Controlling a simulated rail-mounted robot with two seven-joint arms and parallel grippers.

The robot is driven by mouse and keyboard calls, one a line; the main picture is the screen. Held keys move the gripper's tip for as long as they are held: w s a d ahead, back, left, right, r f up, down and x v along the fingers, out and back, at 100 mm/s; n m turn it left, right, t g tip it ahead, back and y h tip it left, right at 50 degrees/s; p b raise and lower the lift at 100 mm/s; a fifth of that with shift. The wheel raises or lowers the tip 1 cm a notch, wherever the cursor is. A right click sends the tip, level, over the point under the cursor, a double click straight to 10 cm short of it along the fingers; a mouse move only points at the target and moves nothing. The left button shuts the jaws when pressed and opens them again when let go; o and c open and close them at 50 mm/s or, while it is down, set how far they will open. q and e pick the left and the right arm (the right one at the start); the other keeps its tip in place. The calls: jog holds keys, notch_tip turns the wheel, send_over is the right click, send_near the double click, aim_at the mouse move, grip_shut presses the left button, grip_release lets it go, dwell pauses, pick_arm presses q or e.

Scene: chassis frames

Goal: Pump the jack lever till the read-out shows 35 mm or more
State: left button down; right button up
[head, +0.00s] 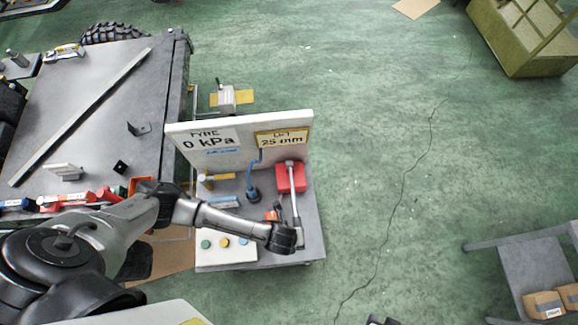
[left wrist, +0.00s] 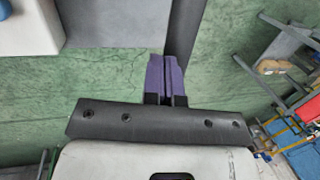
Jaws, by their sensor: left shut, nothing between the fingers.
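The jack is a red block (head: 283,184) on the grey cart, with a grey lever (head: 294,200) running from it toward the front. The lever's near end comes up to my left gripper (head: 284,239), and I cannot tell whether they touch. The yellow-framed read-out (head: 284,138) shows 25 mm. My left gripper's purple fingers (left wrist: 166,68) are shut together with nothing between them, over the green floor in the left wrist view. In the head view its fingers are hidden behind the black wrist. My right gripper is not in view.
A white board on the cart also carries a tyre read-out (head: 208,142) showing 0 kPa. A panel with coloured buttons (head: 227,257) lies under my left forearm. A grey vehicle bed (head: 100,95) stands to the left. The floor right of the cart is clear.

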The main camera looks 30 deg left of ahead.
pick_arm(q)
jog(key=v, duration=0.6)
jog(key=shift+d+r, duration=0.2)
jog(key=shift+d, duration=0.05)
jog(key=shift+s, duration=0.1)
dwell(1.0)
dwell(0.6)
